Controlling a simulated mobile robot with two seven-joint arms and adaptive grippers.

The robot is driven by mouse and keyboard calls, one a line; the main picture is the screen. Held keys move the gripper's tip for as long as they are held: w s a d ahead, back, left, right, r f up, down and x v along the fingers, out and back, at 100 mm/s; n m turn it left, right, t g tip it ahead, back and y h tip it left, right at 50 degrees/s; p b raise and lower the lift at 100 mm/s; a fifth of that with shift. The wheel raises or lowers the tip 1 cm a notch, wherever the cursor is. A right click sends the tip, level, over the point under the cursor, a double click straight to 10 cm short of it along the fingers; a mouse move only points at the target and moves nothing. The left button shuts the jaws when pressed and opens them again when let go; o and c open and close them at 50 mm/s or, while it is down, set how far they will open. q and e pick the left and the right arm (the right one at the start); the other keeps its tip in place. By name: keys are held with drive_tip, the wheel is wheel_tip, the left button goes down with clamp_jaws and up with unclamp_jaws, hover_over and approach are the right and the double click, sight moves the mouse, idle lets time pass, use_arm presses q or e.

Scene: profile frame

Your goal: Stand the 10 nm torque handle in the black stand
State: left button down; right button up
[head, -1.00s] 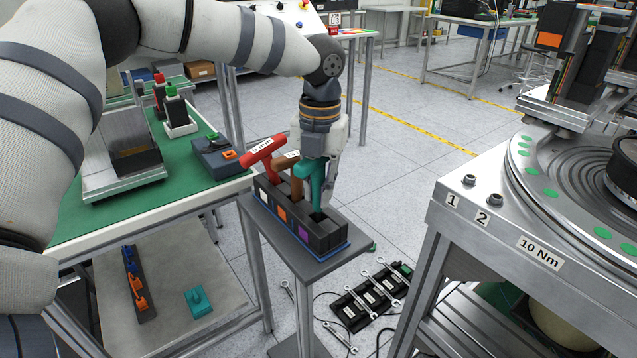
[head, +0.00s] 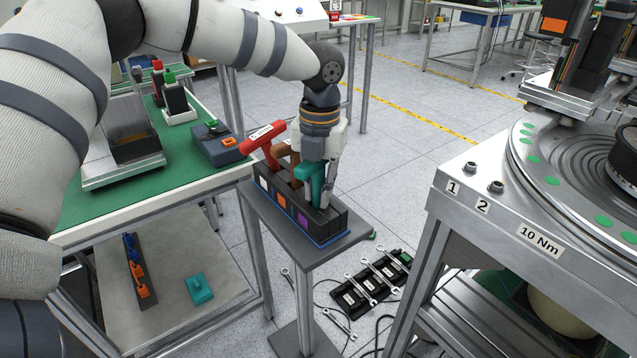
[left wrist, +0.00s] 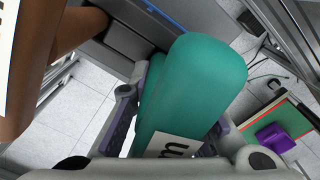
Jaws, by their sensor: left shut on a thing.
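The black stand (head: 327,229) sits on a small grey pedestal table, with white, orange and purple squares on its side. A red T-shaped handle (head: 262,138) and a brown handle (head: 282,153) stand in its left slots. My left gripper (head: 321,196) points down over the right part of the stand. It is shut on the teal torque handle (head: 311,181), which also fills the middle of the left wrist view (left wrist: 190,90). Its label shows only a final "m". The handle's lower end is hidden by the fingers and stand, so I cannot tell how deep it sits.
A green-topped bench (head: 130,195) with a grey tray and a tool box stands at the left. A metal turntable station (head: 470,215) labelled "10 Nm" stands at the right. Spanners on a black rack (head: 365,285) lie on the floor below.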

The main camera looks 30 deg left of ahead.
use_arm(q)
drive_tip(key=shift+f, duration=0.25)
drive_tip(key=c, duration=1.4)
unclamp_jaws()
drive_tip(key=shift+c, duration=0.2)
wheel_tip(320, 180, up, 12)
drive_tip(key=shift+d+r, duration=0.1)
